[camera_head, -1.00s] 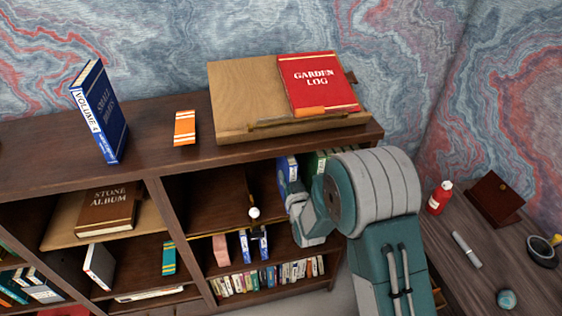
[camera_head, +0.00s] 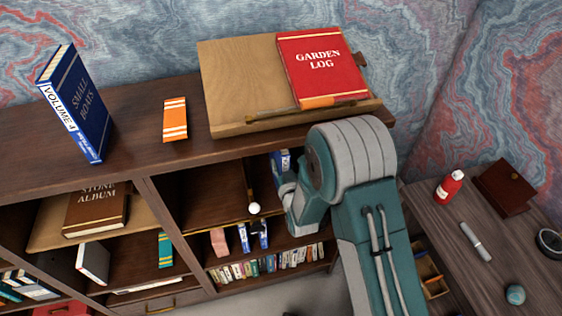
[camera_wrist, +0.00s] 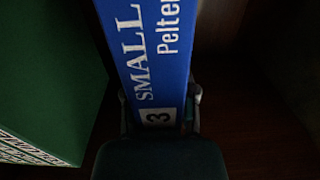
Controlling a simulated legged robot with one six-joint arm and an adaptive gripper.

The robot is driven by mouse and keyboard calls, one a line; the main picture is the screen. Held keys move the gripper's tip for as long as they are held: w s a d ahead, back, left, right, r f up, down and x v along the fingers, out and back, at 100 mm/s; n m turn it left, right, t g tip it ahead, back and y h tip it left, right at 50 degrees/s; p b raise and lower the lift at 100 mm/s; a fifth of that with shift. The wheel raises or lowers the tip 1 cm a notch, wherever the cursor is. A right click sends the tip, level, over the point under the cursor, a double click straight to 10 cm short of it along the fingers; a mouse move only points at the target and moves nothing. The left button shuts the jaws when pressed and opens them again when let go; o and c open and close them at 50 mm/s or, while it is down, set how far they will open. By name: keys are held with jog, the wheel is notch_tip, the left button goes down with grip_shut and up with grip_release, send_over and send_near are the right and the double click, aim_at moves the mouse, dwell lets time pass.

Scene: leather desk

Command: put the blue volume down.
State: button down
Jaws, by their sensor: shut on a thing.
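A blue volume (camera_wrist: 155,50) with white lettering "SMALL", "Pelter" and a "3" fills the upper middle of the wrist view. My gripper (camera_wrist: 160,108) is shut on it, with a finger at each side of its lower spine. In the head view the top of this blue volume (camera_head: 281,160) shows inside the upper right shelf bay, beside my arm. My gripper's fingers are hidden there. I cannot tell whether the volume touches the shelf board. Another blue book, "Small Boats Volume 4" (camera_head: 78,105), stands upright on top of the bookcase at the left.
A green book (camera_wrist: 45,75) stands close to the left of the held volume. The bookcase top (camera_head: 140,140) carries an orange book (camera_head: 175,119) and a wooden stand (camera_head: 230,95) with the red Garden Log (camera_head: 322,75). A small white ball (camera_head: 254,208) is at the shelf's front edge.

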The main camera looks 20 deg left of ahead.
jog(key=shift+c, duration=2)
grip_release()
jog(key=shift+d, duration=0.35)
jog(key=v, duration=1.2)
jog(key=w+d+r+m+g+h, duration=0.35)
jog(key=d+r+h, duration=0.35)
jog(key=d+r, duration=0.65)
jog(key=s+d+r+m+g+h, duration=0.1)
jog(key=s+d+r+g, duration=0.2)
jog(key=s+d, duration=0.3)
jog(key=s+d+r+m+g+h, duration=0.1)
jog(key=s+d+r, duration=0.4)
jog(key=s, duration=1)
jog(key=shift+d+r+m+g+h, duration=0.35)
jog(key=shift+d+m+g, duration=0.15)
jog(key=shift+g, duration=0.55)
